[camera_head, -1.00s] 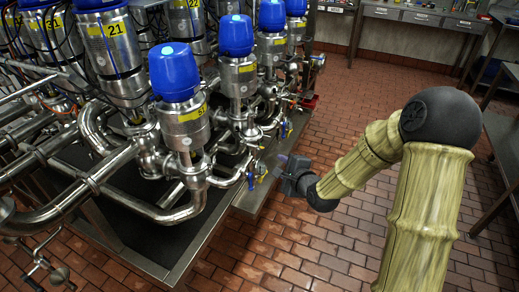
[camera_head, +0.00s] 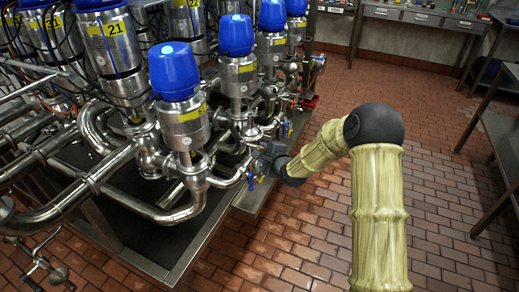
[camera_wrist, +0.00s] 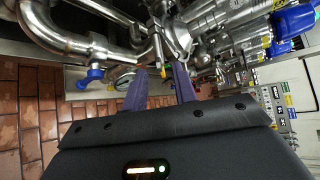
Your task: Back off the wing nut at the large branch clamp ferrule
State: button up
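My gripper (camera_head: 256,160) is at the pipework on the right side of the valve rack, by the small branch fittings. In the wrist view its two dark purple fingers (camera_wrist: 160,70) stand apart with a gap between them, and nothing shows held. In the head view my gripper hides part of this spot.
A blue-handled valve (camera_wrist: 95,74) and a round gauge (camera_wrist: 125,80) sit left of the fingers. Blue-capped valves (camera_head: 175,72) rise over the steel pipes. The rack's metal edge (camera_head: 200,240) runs below. Brick floor (camera_head: 310,240) is clear to the right; workbenches stand beyond.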

aim_at(259, 148)
jog(key=shift+x, duration=1.9)
grip_shut()
jog(key=shift+f+b, duration=0.1)
jog(key=shift+b, duration=0.3)
